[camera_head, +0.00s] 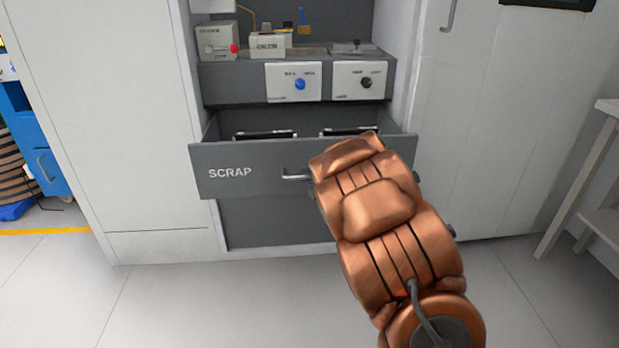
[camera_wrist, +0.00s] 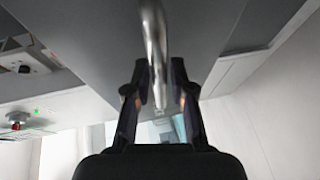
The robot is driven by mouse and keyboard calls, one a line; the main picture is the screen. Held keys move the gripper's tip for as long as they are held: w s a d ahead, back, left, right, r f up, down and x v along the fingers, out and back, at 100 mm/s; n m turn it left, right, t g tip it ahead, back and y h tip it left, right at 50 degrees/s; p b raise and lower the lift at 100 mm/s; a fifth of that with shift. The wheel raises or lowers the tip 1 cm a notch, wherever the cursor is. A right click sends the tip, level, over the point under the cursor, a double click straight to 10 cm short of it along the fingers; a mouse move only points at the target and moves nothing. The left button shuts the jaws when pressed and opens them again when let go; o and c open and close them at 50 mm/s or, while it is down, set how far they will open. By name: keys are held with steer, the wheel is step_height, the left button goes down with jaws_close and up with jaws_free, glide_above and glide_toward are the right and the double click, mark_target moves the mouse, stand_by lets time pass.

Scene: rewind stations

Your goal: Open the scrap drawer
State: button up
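The scrap drawer (camera_head: 245,178) is a grey drawer with "SCRAP" in white on its front. It stands pulled out of the grey cabinet, and its inside shows from above. Its metal bar handle (camera_head: 296,177) shows partly at the front; my copper-coloured arm hides the rest. In the wrist view the handle (camera_wrist: 153,35) runs between the two dark fingers of my gripper (camera_wrist: 159,68). The fingers are drawn in close on both sides of the bar, and my gripper looks shut on it. In the head view my arm hides the fingers.
Above the drawer is a grey panel with a blue knob (camera_head: 300,84) and a black knob (camera_head: 366,82). Small boxes (camera_head: 217,42) stand on the shelf. A white table (camera_head: 590,180) stands at the right. The floor before the cabinet is clear.

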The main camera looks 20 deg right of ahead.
steer(key=shift+o, duration=1)
steer(key=shift+s, duration=0.1)
steer(key=s+r, duration=0.1)
steer(key=s, duration=0.6)
steer(key=shift+d+r, duration=0.2)
steer(key=shift+d, duration=0.15)
steer(key=shift+s, duration=0.1)
